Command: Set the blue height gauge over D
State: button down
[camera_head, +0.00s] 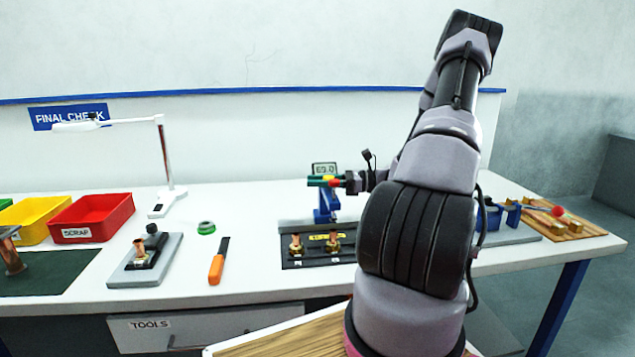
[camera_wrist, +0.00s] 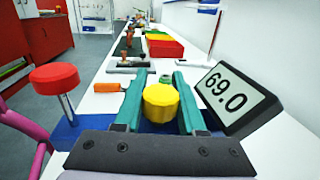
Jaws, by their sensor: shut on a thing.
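The blue height gauge (camera_head: 325,208) stands upright, or is held upright, at the back of a black board (camera_head: 300,262); I cannot tell whether its foot touches. Its display reads 69.0 in the wrist view (camera_wrist: 237,92). My gripper (camera_head: 324,181) is shut on the gauge near its top, with the gauge's yellow knob (camera_wrist: 160,102) between the green fingers (camera_wrist: 158,75). Two copper-coloured fittings (camera_head: 296,243) stand on the board, beside a yellow label. The letters on the board are too small to read, so D cannot be made out. My arm hides the board's right side.
An orange-handled tool (camera_head: 217,264), a green ring (camera_head: 206,228) and a grey fixture plate (camera_head: 120,274) lie left of the board. Red (camera_head: 92,217) and yellow bins and a white lamp (camera_head: 162,165) stand farther left. A wooden board (camera_head: 575,228) lies at right, behind my arm.

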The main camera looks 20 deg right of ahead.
jog(key=s+x, duration=0.1)
jog(key=x, duration=0.9)
jog(key=shift+s+a, duration=0.15)
jog(key=shift+a, duration=0.25)
jog(key=c, duration=0.8)
grip_release()
jog(key=shift+o, duration=0.2)
jog(key=shift+a, duration=0.15)
jog(key=v, duration=1.1)
